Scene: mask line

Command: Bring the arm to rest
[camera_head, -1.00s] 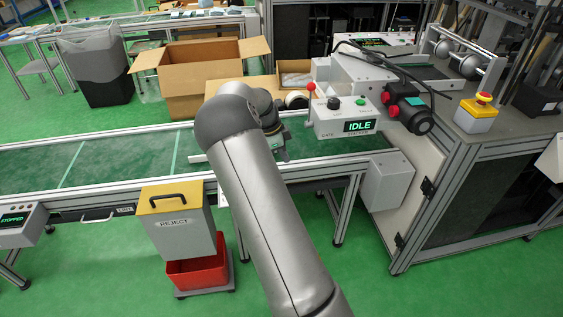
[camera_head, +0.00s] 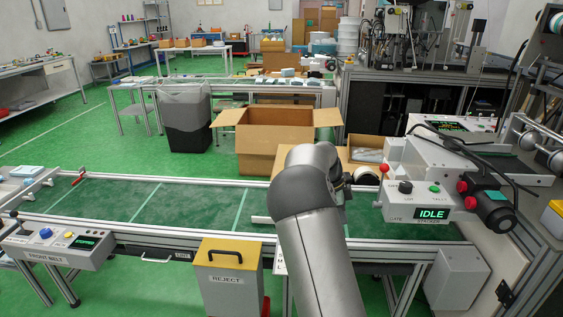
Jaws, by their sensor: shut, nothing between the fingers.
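My arm (camera_head: 318,255) rises from the bottom of the head view, right of centre, and bends at a grey rounded joint (camera_head: 302,185) over the green belt. A dark wrist part (camera_head: 344,188) shows just right of that joint. My gripper's fingers are hidden behind the arm, so I cannot see them. No held object shows.
The belt (camera_head: 180,203) runs left from my arm. The stacker box reading IDLE (camera_head: 418,205) stands close on the right. An open carton (camera_head: 262,140) is behind the belt. The yellow-topped reject bin (camera_head: 228,278) is in front. A grey bin (camera_head: 183,118) stands farther back.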

